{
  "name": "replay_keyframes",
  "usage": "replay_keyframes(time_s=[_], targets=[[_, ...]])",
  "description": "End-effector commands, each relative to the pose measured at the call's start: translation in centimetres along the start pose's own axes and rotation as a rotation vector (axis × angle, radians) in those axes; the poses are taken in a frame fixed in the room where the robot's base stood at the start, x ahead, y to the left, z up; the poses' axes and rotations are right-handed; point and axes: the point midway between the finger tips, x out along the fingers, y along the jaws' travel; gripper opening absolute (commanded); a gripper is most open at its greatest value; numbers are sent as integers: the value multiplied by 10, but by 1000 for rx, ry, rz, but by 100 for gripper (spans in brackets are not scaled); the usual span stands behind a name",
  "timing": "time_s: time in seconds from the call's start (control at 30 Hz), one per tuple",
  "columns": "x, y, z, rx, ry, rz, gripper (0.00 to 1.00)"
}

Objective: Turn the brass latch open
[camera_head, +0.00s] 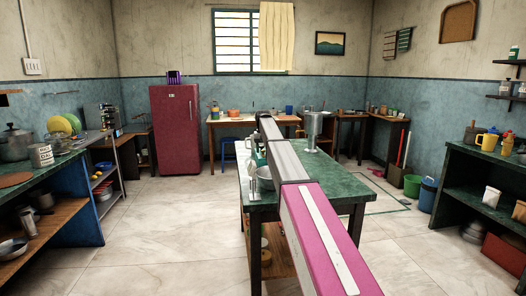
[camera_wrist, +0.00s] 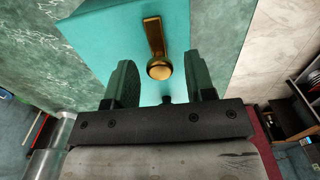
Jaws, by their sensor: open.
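The brass latch (camera_wrist: 154,42) is on the face of a teal box (camera_wrist: 100,32) in the wrist view. It is a bar ending in a round knob (camera_wrist: 159,68). My gripper (camera_wrist: 160,60) is open, with one dark green finger to the left of the knob and one to the right. Gaps show between the knob and both fingers in this view. I cannot tell how far the knob is in depth from the fingertips. In the head view my arm hides the latch and my gripper.
The green-topped table (camera_head: 337,189) stands in the middle of the room, under my arm. Open floor (camera_head: 190,225) lies left of the table.

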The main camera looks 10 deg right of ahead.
Motion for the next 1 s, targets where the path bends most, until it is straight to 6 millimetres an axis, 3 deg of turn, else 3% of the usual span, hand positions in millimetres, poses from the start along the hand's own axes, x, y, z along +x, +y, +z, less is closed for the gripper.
replay_keyframes(time_s=[0.17, 0.6, 0.73, 1.0], targets=[[-18, 0, -1, 0, 1, 0, 50], [-94, 0, -1, 0, 2, 0, 50], [-104, 0, 0, -1, 0, 0, 50], [-105, 0, 0, 0, 0, 0, 50]])
